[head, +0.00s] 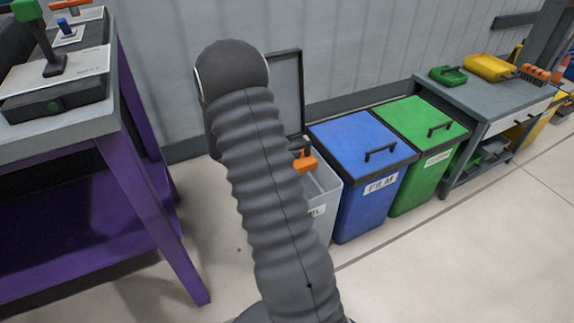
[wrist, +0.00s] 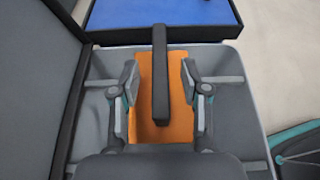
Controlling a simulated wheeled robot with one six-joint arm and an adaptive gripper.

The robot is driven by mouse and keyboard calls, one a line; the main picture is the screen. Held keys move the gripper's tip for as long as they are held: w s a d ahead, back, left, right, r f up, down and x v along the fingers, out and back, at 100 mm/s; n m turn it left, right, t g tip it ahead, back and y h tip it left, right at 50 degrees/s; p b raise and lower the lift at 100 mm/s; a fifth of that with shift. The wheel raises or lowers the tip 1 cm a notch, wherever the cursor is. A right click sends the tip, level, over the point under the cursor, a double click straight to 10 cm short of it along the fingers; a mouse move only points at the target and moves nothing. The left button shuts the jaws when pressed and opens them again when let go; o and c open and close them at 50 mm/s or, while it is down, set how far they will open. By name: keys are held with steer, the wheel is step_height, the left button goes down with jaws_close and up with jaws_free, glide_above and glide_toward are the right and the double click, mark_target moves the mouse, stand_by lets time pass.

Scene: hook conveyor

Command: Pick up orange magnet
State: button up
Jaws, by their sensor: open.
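The orange magnet (wrist: 178,125) is at the grey bin (wrist: 232,105) with the raised lid. It has an orange body and a long dark handle bar, which runs up the middle of the wrist view. In the head view the magnet (head: 306,161) shows just right of my arm, partly hidden. My gripper (wrist: 160,80) is open, with one finger on each side of the dark bar and visible gaps between. In the head view my arm hides the gripper. I cannot tell what the magnet rests on.
The grey bin's open lid (head: 285,85) stands upright behind. Closed blue (head: 360,145) and green (head: 420,125) bins stand to the right, then a grey workbench (head: 450,88). A purple-legged table (head: 85,130) with tools is at left. Floor in front is clear.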

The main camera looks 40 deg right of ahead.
steer(key=shift+x, duration=0.95)
jaws_close()
steer(key=shift+r, duration=0.25)
